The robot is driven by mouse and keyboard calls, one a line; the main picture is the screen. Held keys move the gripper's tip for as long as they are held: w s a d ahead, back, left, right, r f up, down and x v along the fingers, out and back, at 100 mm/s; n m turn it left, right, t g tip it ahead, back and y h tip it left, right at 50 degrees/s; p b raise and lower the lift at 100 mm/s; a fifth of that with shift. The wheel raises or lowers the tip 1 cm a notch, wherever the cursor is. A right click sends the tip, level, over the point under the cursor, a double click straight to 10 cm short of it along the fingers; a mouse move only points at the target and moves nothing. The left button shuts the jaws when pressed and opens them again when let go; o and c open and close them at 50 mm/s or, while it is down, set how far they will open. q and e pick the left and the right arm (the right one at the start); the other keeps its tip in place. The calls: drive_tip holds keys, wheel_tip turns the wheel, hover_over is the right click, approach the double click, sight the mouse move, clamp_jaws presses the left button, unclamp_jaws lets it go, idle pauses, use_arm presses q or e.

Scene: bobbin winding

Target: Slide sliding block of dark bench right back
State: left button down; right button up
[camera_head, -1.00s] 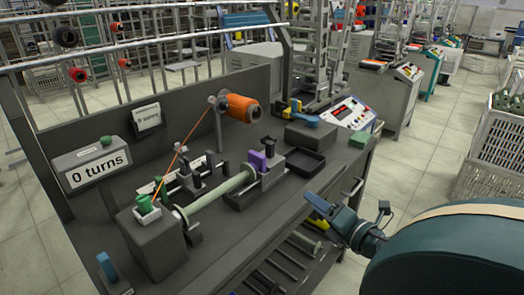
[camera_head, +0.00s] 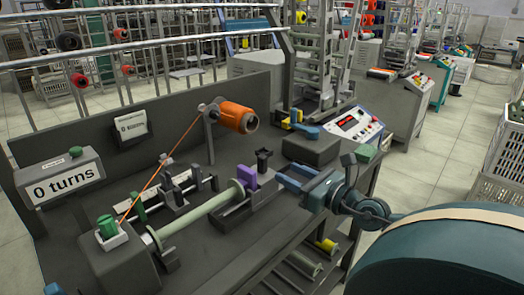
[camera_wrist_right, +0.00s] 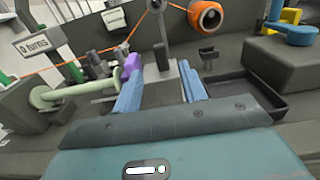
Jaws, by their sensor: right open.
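The dark bench (camera_head: 225,255) carries the winding gear. Its grey sliding block (camera_head: 264,186) with a purple piece (camera_head: 246,177) stands at the right end of the pale green bobbin (camera_head: 205,213). My right gripper (camera_head: 287,177) is open, just right of the block, its blue fingers pointing at it. In the right wrist view the grey block (camera_wrist_right: 164,80) shows between and beyond the fingertips (camera_wrist_right: 160,88), with the purple piece (camera_wrist_right: 132,65) near the left finger. I cannot tell whether the fingers touch the block. My left gripper is not in view.
An orange spool (camera_head: 238,118) stands behind, its thread running to the grey box (camera_head: 118,260) at front left. A dark tray (camera_wrist_right: 252,95) and a dark box (camera_head: 312,150) lie right of the block. The counter (camera_head: 62,178) reads 0 turns.

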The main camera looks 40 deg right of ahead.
sight(265, 161)
drive_tip(key=w+p, duration=0.1)
drive_tip(key=w, duration=0.1)
drive_tip(key=w+p, duration=0.1)
drive_tip(key=w, duration=0.2)
drive_tip(key=w+p, duration=0.1)
drive_tip(key=w, duration=0.2)
drive_tip(key=shift+a+r+p, duration=0.1)
drive_tip(key=shift+a+p, duration=0.2)
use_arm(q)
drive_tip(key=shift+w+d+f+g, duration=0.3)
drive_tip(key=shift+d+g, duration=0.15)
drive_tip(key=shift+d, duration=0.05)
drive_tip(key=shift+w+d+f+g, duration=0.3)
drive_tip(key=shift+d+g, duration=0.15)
use_arm(e)
drive_tip(key=shift+w+a, duration=0.1)
drive_tip(key=shift+w, duration=0.9)
clamp_jaws()
